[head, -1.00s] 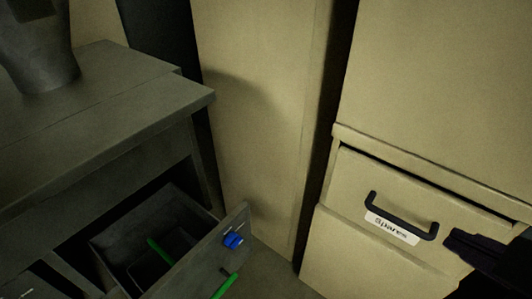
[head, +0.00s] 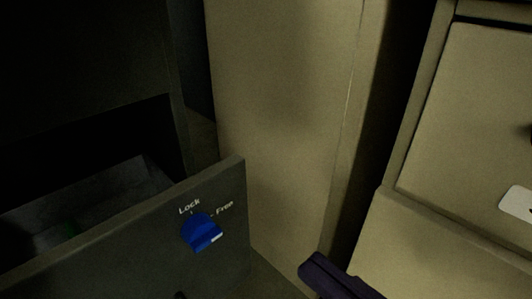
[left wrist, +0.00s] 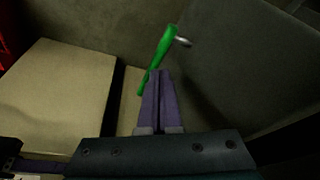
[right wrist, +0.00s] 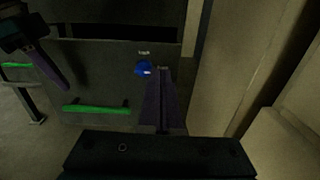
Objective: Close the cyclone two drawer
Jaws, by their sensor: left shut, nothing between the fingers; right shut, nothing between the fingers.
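A dark grey drawer (head: 130,245) stands pulled out at the left in the head view, its inside partly showing. Its front has a blue knob (head: 202,231) marked Lock and Free. The right wrist view shows the drawer front (right wrist: 95,78) with a green bar handle (right wrist: 97,109) and the blue knob (right wrist: 143,68). My right gripper (head: 314,268) is shut and empty, pointing toward the drawer front near the knob; contact cannot be told. My left gripper (left wrist: 158,73) is shut and empty, its tips close to a green handle (left wrist: 160,55); it also shows in the right wrist view (right wrist: 64,84).
A beige cabinet side (head: 285,110) stands just right of the drawer. Further right is another beige cabinet (head: 480,110) with a white label (head: 517,203). A dark gap lies between them. Another green handle (right wrist: 15,65) shows at far left in the right wrist view.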

